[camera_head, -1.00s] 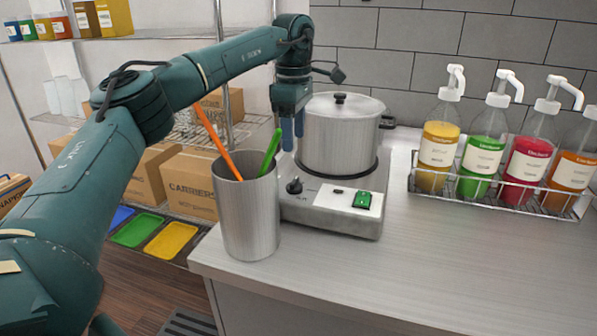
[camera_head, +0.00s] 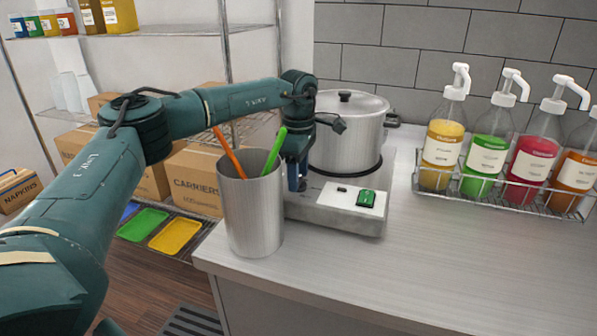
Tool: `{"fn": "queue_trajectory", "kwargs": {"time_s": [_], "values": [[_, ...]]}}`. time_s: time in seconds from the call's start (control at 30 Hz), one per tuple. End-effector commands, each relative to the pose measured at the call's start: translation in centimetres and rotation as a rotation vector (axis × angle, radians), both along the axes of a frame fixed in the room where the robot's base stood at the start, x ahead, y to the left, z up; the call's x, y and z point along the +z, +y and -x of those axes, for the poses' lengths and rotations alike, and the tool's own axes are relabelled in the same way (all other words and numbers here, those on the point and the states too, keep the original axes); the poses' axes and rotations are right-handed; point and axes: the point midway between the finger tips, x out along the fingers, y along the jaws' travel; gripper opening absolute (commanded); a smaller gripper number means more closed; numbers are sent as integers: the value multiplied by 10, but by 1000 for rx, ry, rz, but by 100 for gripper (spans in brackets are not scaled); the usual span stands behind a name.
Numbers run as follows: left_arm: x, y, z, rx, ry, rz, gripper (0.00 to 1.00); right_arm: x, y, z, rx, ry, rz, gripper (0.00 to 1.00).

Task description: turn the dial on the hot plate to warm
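The hot plate (camera_head: 328,207) stands on the counter, a grey metal box with a white panel and a green switch (camera_head: 366,198) on its front right. A lidded steel pot (camera_head: 346,133) sits on top of it. My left gripper (camera_head: 297,184) points down at the front left of the hot plate, where the dial is. The gripper's fingers cover the dial, so its setting is hidden. I cannot tell whether the fingers touch or grip the dial. My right gripper is out of view.
A steel cup (camera_head: 252,217) with an orange straw (camera_head: 229,151) and a green one (camera_head: 275,152) stands close left of the gripper. A wire rack (camera_head: 497,190) of pump bottles stands at the right. The counter's front right (camera_head: 420,260) is clear.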

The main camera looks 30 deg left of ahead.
Motion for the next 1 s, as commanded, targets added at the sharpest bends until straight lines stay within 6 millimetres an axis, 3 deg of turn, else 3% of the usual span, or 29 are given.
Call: {"fn": "queue_trajectory", "kwargs": {"time_s": [0.47, 0.77, 1.0], "values": [[0, 0, 0, 0, 0, 0, 13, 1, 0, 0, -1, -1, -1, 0], [1, 0, 0, -36, 2, 0, 12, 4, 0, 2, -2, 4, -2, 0], [3, 0, 0, -169, 3, 2, 12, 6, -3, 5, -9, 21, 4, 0]]}}
